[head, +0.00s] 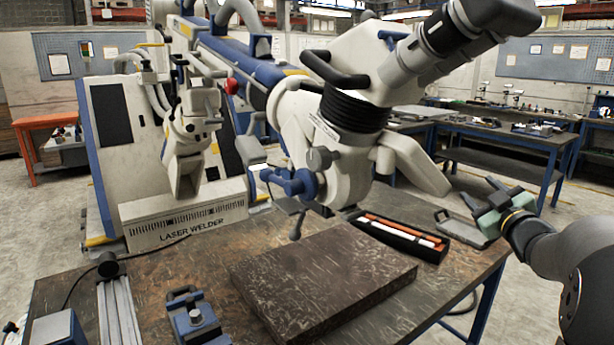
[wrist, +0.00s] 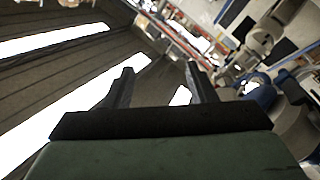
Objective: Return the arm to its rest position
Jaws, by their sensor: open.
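The white microscope arm (head: 335,140) of the laser welder (head: 190,215) reaches over the workbench. Its black eyepieces (head: 465,30) point up and right. A black bar handle (head: 335,70) sticks out on its head, and a blue joint (head: 295,183) sits lower down.
A dark stone slab (head: 320,270) lies on the workbench (head: 150,270) below the microscope. A blue clamp (head: 195,315) stands at the front. Open air surrounds my gripper.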

